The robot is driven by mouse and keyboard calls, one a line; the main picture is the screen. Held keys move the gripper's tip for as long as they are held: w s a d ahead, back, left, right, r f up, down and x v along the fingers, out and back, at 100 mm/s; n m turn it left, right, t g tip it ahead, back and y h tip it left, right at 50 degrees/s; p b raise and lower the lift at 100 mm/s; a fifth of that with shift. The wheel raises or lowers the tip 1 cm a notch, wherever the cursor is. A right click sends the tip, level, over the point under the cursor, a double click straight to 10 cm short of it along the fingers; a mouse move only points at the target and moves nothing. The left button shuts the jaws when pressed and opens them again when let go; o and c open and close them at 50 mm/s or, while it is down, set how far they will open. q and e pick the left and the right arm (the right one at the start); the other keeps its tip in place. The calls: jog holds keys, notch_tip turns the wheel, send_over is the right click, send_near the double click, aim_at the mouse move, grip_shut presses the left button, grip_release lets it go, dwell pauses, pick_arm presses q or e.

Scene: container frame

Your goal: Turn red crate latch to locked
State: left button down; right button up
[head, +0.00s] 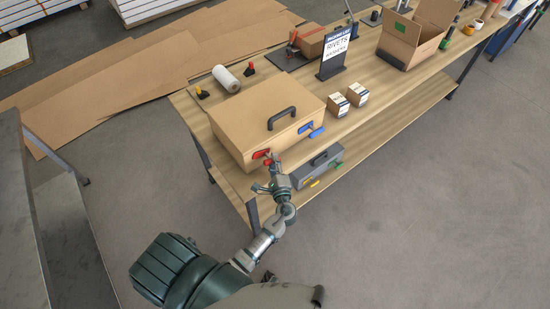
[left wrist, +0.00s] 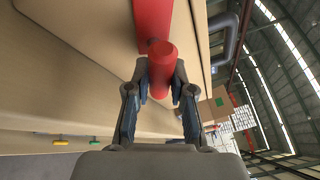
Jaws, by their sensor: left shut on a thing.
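A tan crate (head: 265,115) with a dark top handle (head: 281,117) stands on the wooden bench. The red latch (head: 261,154) is on its front face, towards the left of the blue latch. In the left wrist view the red latch knob (left wrist: 162,60) sits between the two fingers of my left gripper (left wrist: 160,88), which is shut on it. In the head view the gripper (head: 270,164) is at the crate's front and partly covers the latch. My right gripper is not in view.
A blue latch (head: 306,127) is on the same crate face. A grey toolbox (head: 316,168) with green and yellow parts lies just right of my left gripper. Two small boxes (head: 338,105) and a sign (head: 338,50) stand behind. Open floor lies at the right.

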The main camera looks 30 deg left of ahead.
pick_arm(q)
jog(key=m+g+p, duration=0.1)
jog(key=p, duration=0.2)
jog(key=r+m+p, duration=0.1)
jog(key=m+p, duration=0.1)
jog(key=p, duration=0.1)
jog(key=a+m+g+p, duration=0.1)
jog(key=m+p, duration=0.1)
jog(key=p, duration=0.2)
jog(key=shift+w+r+g+h, duration=0.15)
jog(key=shift+r+g+h, duration=0.15)
jog(key=shift+h, duration=0.1)
jog(key=shift+m+p, duration=0.4)
jog(key=shift+p, duration=0.05)
jog(key=shift+f+m+g+p, duration=0.2)
jog(key=shift+m+g+p, duration=0.15)
jog(key=shift+m+g, duration=0.25)
jog(key=m+g, duration=0.2)
jog(key=shift+d+f+m, duration=0.1)
jog(key=shift+f+m, duration=0.05)
jog(key=shift+m, duration=0.25)
jog(key=shift+f, duration=0.1)
jog(key=shift+d, duration=0.1)
jog(key=c, duration=1.2)
grip_release()
jog(key=shift+o, duration=0.9)
jog(key=shift+f+g, duration=0.2)
jog(key=shift+g, duration=0.1)
